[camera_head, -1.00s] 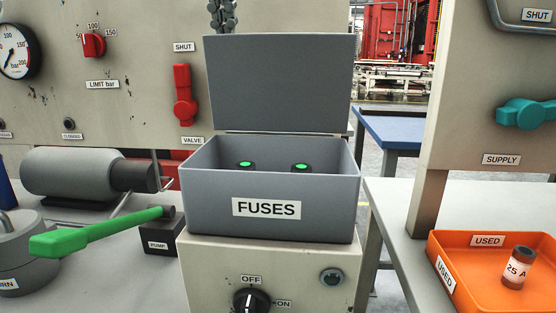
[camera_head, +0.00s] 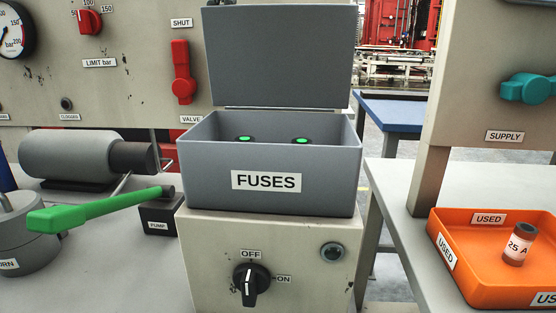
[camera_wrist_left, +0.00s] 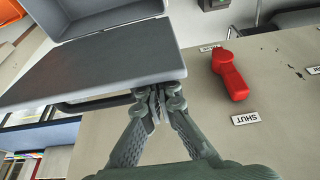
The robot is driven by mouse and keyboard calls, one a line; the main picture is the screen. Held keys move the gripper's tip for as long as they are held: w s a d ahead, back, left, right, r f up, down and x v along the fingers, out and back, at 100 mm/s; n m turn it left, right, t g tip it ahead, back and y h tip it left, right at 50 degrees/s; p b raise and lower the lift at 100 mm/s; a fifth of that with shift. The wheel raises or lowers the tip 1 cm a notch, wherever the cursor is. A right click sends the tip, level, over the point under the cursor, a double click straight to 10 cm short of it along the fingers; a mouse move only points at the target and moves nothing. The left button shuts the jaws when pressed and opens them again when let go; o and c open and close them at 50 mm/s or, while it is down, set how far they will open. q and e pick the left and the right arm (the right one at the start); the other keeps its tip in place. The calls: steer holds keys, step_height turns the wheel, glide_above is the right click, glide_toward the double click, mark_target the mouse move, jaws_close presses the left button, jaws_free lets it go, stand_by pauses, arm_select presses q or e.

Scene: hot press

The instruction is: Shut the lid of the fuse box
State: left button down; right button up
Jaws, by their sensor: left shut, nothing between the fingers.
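The grey fuse box (camera_head: 200,190), labelled FUSES, stands on a beige switch cabinet. Its grey lid (camera_head: 280,55) stands up, open, at the back of the box. Two dark fuses with green tops show inside, a left one (camera_head: 244,139) and a right one (camera_head: 301,141). In the left wrist view, which is upside down, my left gripper (camera_wrist_left: 158,93) is shut and empty, its fingertips at the lid's free edge (camera_wrist_left: 95,75). I cannot tell whether they touch it.
A red valve handle (camera_head: 182,75) is on the panel left of the lid. A green pump lever (camera_head: 95,211) reaches out left of the box. A black knob (camera_head: 251,285) is below it. An orange tray (camera_head: 470,290) holding a used fuse (camera_head: 520,245) stands at right.

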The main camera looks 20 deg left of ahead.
arm_select(q)
steer(key=shift+s, duration=0.15)
steer(key=shift+s+d, duration=0.15)
steer(key=shift+s, duration=0.35)
steer(key=shift+s+d, duration=0.15)
steer(key=shift+s, duration=0.35)
steer(key=shift+s+d+r+p, duration=0.15)
steer(key=shift+s+p, duration=0.1)
steer(key=shift+s, duration=0.4)
steer(key=shift+s+d+f+p, duration=0.1)
steer(key=shift+s+d+p, duration=0.15)
steer(key=shift+s, duration=0.35)
steer(key=shift+s+d+r+p, duration=0.1)
steer(key=shift+s+p, duration=0.15)
steer(key=shift+s, duration=0.4)
steer(key=shift+s+d, duration=0.1)
steer(key=shift+s, duration=0.35)
step_height(320, 180, up, 8)
steer(key=p, duration=0.2)
steer(key=shift+s, duration=0.15)
